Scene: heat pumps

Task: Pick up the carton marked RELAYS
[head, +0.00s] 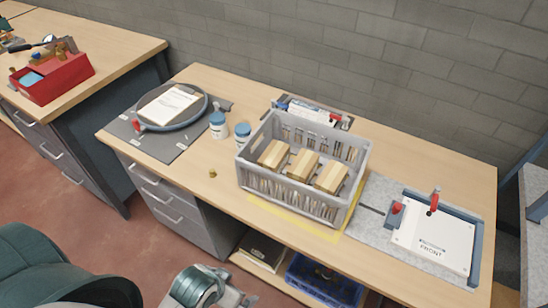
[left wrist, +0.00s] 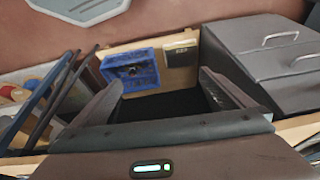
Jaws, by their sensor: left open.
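No lettering reading RELAYS can be made out. Three tan cartons, the middle one (head: 303,165) among them, lie in a row inside a grey crate (head: 344,190); their faces show no readable mark. A dark flat box (head: 262,250) lies on the shelf under the bench. It also shows in the left wrist view (left wrist: 181,55), with a small pale mark too small to read. My left gripper (head: 240,296) is low in front of the bench. In the left wrist view its fingers (left wrist: 160,80) are apart with nothing between them, facing the shelf. My right gripper is not in view.
A blue bin (head: 322,283) stands beside the dark box on the shelf; it also shows in the left wrist view (left wrist: 130,70). A drawer unit (head: 165,195) borders the shelf opening.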

